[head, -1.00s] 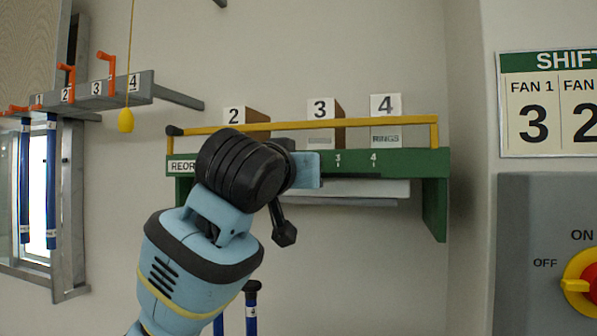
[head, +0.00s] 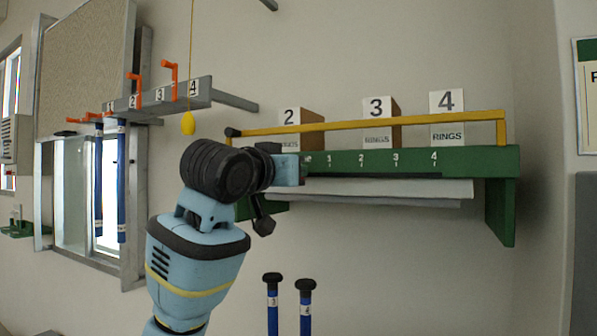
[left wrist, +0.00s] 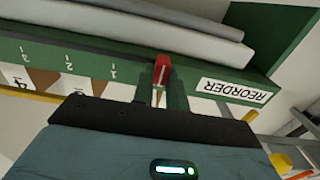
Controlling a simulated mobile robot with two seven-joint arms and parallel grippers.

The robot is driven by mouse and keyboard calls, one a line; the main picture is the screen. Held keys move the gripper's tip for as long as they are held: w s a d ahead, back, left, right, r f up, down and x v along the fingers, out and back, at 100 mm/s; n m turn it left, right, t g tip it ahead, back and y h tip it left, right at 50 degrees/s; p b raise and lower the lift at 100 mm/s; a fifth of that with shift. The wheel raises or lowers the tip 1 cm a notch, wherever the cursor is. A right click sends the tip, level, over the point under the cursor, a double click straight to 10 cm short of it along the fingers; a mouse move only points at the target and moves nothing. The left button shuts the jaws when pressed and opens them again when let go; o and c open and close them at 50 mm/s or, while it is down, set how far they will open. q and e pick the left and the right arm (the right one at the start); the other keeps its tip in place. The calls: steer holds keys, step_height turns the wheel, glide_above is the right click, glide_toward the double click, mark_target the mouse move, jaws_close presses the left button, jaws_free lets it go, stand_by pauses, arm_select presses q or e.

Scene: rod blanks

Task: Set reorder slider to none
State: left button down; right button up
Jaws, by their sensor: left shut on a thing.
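The red reorder slider (left wrist: 162,67) shows in the left wrist view at the edge of the green shelf (left wrist: 60,62). It sits past the mark 1, toward the REORDER label (left wrist: 236,89). My left gripper (left wrist: 161,78) is shut on the slider, with a dark green finger on either side of it. Any mark right at the slider is hidden by the fingers. In the head view my left gripper (head: 288,169) is at the left part of the green shelf front (head: 470,160), beside the partly hidden end of a word, left of mark 1. The slider is hidden there. My right gripper is not in view.
A yellow rail (head: 340,126) runs above the shelf, with numbered boxes such as box 3 (head: 380,108) behind it. White rolls (head: 400,188) lie under the shelf. A yellow pull (head: 188,123) hangs at the left. Blue rods (head: 272,300) stand below.

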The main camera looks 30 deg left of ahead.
arm_select(q)
steer(key=c, duration=1.4)
jaws_free()
steer(key=shift+a, duration=0.35)
steer(key=shift+d, duration=0.15)
steer(key=s, duration=0.8)
steer(key=shift+a, duration=0.25)
steer(key=shift+w, duration=0.1)
